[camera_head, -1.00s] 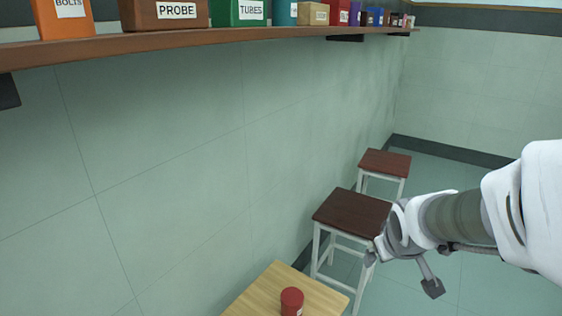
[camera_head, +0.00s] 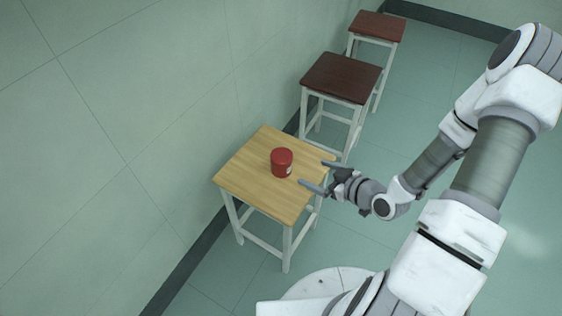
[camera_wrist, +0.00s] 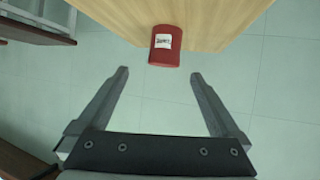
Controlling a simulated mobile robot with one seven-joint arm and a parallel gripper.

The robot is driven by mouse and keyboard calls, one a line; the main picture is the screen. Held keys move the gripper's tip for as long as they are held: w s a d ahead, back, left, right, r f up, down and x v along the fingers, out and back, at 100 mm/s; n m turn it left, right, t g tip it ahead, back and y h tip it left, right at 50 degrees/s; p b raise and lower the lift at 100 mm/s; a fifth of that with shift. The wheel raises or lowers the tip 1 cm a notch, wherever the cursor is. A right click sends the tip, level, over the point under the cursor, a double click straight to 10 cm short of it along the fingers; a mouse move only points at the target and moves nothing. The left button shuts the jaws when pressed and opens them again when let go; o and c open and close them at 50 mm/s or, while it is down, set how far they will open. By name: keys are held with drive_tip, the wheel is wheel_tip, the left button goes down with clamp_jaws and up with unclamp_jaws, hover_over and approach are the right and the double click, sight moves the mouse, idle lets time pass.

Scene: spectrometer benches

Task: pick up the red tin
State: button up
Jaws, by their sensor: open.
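The red tin (camera_head: 281,162) stands upright on a light wooden stool (camera_head: 248,192), near the middle of its top. My gripper (camera_head: 314,174) is open and empty at the right edge of that stool, its fingers pointing towards the tin. In the wrist view the tin (camera_wrist: 166,46) shows a white label and lies ahead of my gripper (camera_wrist: 158,75), between the lines of the two fingers. The fingertips are apart from the tin. The small writing on the label is too small to read.
A dark brown stool (camera_head: 341,77) and a reddish stool (camera_head: 378,26) stand in a row behind the light one. A pale green tiled wall (camera_head: 130,110) runs along the left. The floor (camera_head: 420,110) to the right of the stools is clear.

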sight(288, 163)
drive_tip(key=shift+t+y, duration=0.4)
drive_tip(key=shift+y, duration=0.1)
drive_tip(key=b+x, duration=0.1)
drive_tip(key=x, duration=0.3)
drive_tip(key=b+x, duration=0.1)
drive_tip(key=x, duration=0.3)
drive_tip(key=a+b+x, duration=0.1)
drive_tip(key=x, duration=0.3)
drive_tip(key=shift+s, duration=0.4)
drive_tip(key=shift+b+x, duration=1.1)
drive_tip(key=shift+x, duration=1.8)
drive_tip(key=shift+d, duration=0.15)
drive_tip(key=c, duration=1.3)
